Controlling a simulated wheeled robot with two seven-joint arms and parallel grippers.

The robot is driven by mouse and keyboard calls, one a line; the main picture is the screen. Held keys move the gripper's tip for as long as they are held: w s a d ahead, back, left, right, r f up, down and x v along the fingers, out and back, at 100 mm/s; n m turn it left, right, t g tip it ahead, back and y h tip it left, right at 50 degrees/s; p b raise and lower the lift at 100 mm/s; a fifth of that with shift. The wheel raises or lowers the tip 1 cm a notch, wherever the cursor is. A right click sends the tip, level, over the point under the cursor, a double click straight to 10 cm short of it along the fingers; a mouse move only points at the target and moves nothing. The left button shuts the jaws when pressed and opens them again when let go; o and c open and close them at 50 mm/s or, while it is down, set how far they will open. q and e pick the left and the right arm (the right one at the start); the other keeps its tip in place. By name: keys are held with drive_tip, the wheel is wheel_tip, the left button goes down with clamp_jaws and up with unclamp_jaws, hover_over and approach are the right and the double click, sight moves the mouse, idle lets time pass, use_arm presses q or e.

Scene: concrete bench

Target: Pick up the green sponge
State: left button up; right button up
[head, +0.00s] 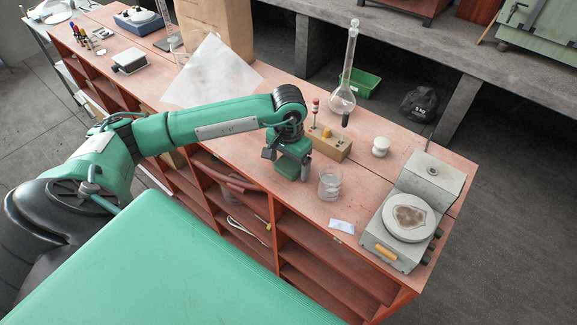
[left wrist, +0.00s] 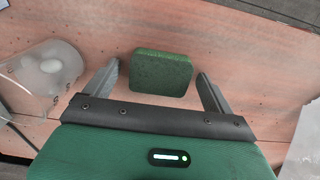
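The green sponge (left wrist: 162,72) is a small dark green block in the left wrist view, on the reddish bench top. It lies between the two fingers of my left gripper (left wrist: 158,82), with a gap on each side. The fingers are apart and do not touch it. My right gripper is not in view.
A glass beaker (head: 330,184) stands close to the right of the gripper. A wooden block rack (head: 330,144) and a tall flask (head: 343,95) stand behind. A hotplate (head: 385,243) is at the right end, with a pale packet (head: 341,227) nearer the edge.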

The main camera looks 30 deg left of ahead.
use_arm(q)
drive_tip(key=c, duration=0.9)
drive_tip(key=shift+r, duration=0.15)
drive_tip(key=shift+c, duration=0.2)
drive_tip(key=shift+r, duration=0.6)
wheel_tip(320, 180, up, 8)
drive_tip(key=shift+f+b, duration=0.15)
drive_tip(key=shift+b, duration=0.95)
wheel_tip(320, 180, up, 9)
hover_over(289, 164)
drive_tip(key=shift+r+b, duration=0.4)
drive_tip(key=shift+r, duration=0.55)
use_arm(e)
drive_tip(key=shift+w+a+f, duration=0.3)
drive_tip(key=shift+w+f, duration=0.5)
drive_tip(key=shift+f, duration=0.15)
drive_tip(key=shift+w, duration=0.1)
